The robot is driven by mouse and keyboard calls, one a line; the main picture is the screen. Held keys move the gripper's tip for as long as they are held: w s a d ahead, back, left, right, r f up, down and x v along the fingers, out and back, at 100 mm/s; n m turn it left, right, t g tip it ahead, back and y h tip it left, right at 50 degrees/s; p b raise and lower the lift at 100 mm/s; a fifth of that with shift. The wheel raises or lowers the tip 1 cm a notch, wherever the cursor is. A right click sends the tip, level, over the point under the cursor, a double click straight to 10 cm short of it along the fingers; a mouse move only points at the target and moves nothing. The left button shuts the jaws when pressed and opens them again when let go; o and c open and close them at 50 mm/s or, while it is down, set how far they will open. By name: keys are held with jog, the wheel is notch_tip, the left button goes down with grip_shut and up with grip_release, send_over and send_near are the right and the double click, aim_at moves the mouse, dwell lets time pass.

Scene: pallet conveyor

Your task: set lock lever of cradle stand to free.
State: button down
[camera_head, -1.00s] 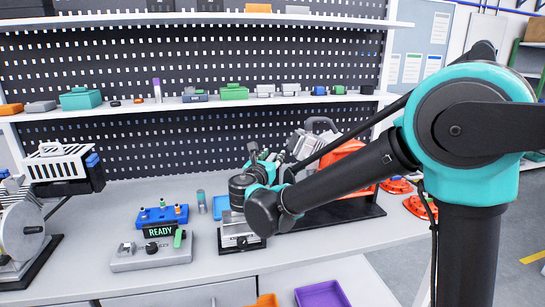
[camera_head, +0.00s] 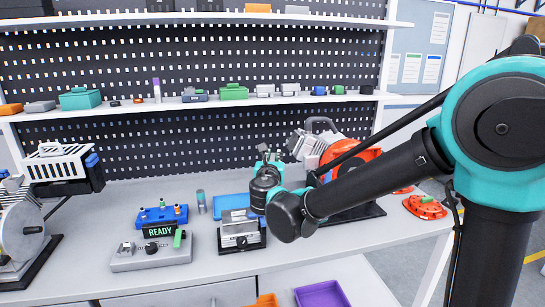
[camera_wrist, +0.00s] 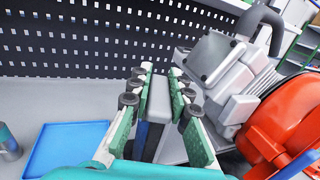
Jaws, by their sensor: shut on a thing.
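The orange and grey engine-like unit (camera_head: 318,140) stands on a black base at the right of the bench; I take it for the cradle stand's load. It also fills the right of the wrist view (camera_wrist: 225,75). My gripper (camera_head: 268,155) is left of it. In the wrist view my gripper's green-padded fingers (camera_wrist: 158,75) are closed around a light grey piece with a dark blue side (camera_wrist: 157,110). I cannot tell whether this piece is the lock lever. My arm hides part of the unit and its base.
A blue tray (camera_head: 231,202) lies behind a small grey vise-like fixture (camera_head: 238,229). A crank machine (camera_head: 22,232) stands at the far left. Orange discs (camera_head: 425,207) lie at the right edge.

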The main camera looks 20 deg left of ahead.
jog(key=n+g+y, duration=0.1)
jog(key=y, duration=0.1)
jog(key=n+g+y, duration=0.1)
jog(key=n+y, duration=0.1)
jog(key=y, duration=0.1)
jog(key=d+n+g+y, duration=0.1)
jog(key=n+y, duration=0.1)
jog(key=shift+w+g+y, duration=0.25)
jog(key=shift+g+y, duration=0.05)
jog(key=shift+g, duration=0.1)
jog(key=shift+w+n+g+y, duration=0.1)
jog(key=shift+n+g+y, duration=2)
jog(key=shift+n+g, duration=0.3)
jog(key=shift+g, duration=0.3)
jog(key=c, duration=1.4)
grip_release()
jog(key=v, duration=1.2)
